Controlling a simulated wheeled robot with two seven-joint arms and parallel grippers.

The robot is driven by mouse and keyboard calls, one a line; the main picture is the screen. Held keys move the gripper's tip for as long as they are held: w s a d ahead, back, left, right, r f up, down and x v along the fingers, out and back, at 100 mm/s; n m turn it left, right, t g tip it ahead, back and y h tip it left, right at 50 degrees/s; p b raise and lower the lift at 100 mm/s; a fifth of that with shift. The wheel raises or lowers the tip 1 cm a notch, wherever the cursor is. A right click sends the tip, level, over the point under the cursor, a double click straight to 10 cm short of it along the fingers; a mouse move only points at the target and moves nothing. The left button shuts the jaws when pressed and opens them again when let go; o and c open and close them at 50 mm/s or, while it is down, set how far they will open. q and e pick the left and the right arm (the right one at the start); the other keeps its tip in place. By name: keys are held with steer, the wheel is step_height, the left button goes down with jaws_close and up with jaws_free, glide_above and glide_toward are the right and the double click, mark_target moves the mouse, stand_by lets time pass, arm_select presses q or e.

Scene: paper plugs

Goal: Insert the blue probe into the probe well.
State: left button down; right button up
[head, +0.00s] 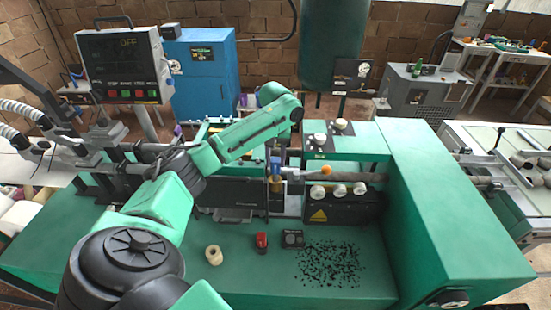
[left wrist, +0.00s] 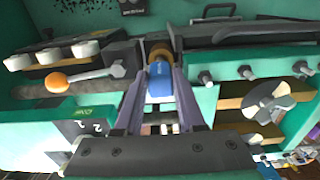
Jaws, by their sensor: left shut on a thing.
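The blue probe (head: 276,166) is upright between the fingers of my left gripper (head: 281,172), over the middle of the green machine. In the left wrist view the blue probe (left wrist: 160,86) sits between the two fingers of my left gripper (left wrist: 160,72), which are shut on it. A brass-coloured round part (left wrist: 158,50) lies right at the probe's far end; it also shows below the probe in the head view (head: 275,187). I cannot tell whether it is the well's rim or part of the probe, nor how deep the tip is. My right gripper is out of view.
A lever with an orange knob (head: 327,170) and white knobs (head: 317,191) stand just right of the probe. A tan roll (head: 213,255), a red object (head: 261,241) and dark scraps (head: 330,263) lie on the green front deck (head: 235,285). A control screen (head: 122,62) stands back left.

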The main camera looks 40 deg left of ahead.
arm_select(q)
steer(key=shift+f+b, duration=0.3)
steer(key=shift+f, duration=1.1)
steer(key=shift+c, duration=2.1)
jaws_free()
steer(key=shift+w+r+p, duration=0.15)
steer(key=shift+r+p, duration=0.45)
steer(key=shift+r, duration=2.1)
